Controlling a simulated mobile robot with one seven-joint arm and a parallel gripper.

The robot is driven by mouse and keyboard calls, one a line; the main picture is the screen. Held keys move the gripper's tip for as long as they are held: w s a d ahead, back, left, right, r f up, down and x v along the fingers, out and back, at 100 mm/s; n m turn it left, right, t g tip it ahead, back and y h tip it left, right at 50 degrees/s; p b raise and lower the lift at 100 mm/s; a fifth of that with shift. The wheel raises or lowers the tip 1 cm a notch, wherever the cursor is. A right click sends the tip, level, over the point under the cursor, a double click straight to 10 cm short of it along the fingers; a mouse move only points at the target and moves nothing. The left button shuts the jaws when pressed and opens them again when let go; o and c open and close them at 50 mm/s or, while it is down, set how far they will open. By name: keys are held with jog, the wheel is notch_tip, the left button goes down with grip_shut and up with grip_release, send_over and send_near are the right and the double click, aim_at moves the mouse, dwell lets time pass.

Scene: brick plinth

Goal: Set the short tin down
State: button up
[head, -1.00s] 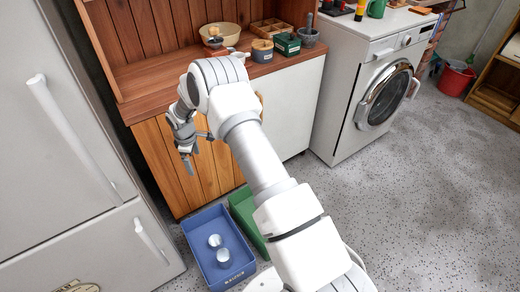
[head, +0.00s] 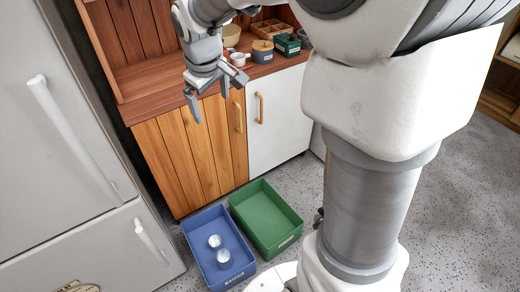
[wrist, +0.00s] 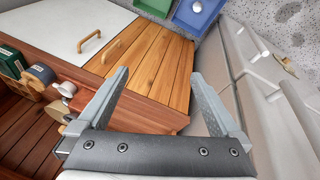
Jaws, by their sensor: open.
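Two silvery tins, one (head: 215,241) farther back and one (head: 224,257) nearer, stand in the blue tray (head: 240,275) on the floor in the head view. I cannot tell which is the short tin. One tin (wrist: 196,7) also shows at the top of the wrist view, in the blue tray there (wrist: 179,20). My gripper (head: 209,101) is open and empty in front of the wooden cabinet's counter edge, well above and apart from the tray. In the wrist view, its fingers (wrist: 159,76) are spread with nothing between them.
An empty green tray (head: 265,216) lies right of the blue one. The counter (head: 163,100) holds a bowl (head: 231,37), a white cup (head: 239,59), a lidded jar (head: 262,53) and a green box (head: 287,45). A fridge (head: 80,150) stands left. The counter's left part is clear.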

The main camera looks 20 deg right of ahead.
jog(key=s+d+r+m+t, duration=0.1)
jog(key=s+r+m, duration=0.1)
jog(key=s, duration=0.9)
jog(key=s+d+r+m, duration=0.1)
jog(key=s+r+m, duration=0.1)
jog(key=s, duration=1)
jog(key=shift+d+r+m+t+y, duration=0.25)
jog(key=shift+m+t+y, duration=0.15)
jog(key=shift+m, duration=0.5)
notch_tip(320, 180, up, 22)
jog(key=p, duration=2.1)
jog(key=shift+f, duration=0.25)
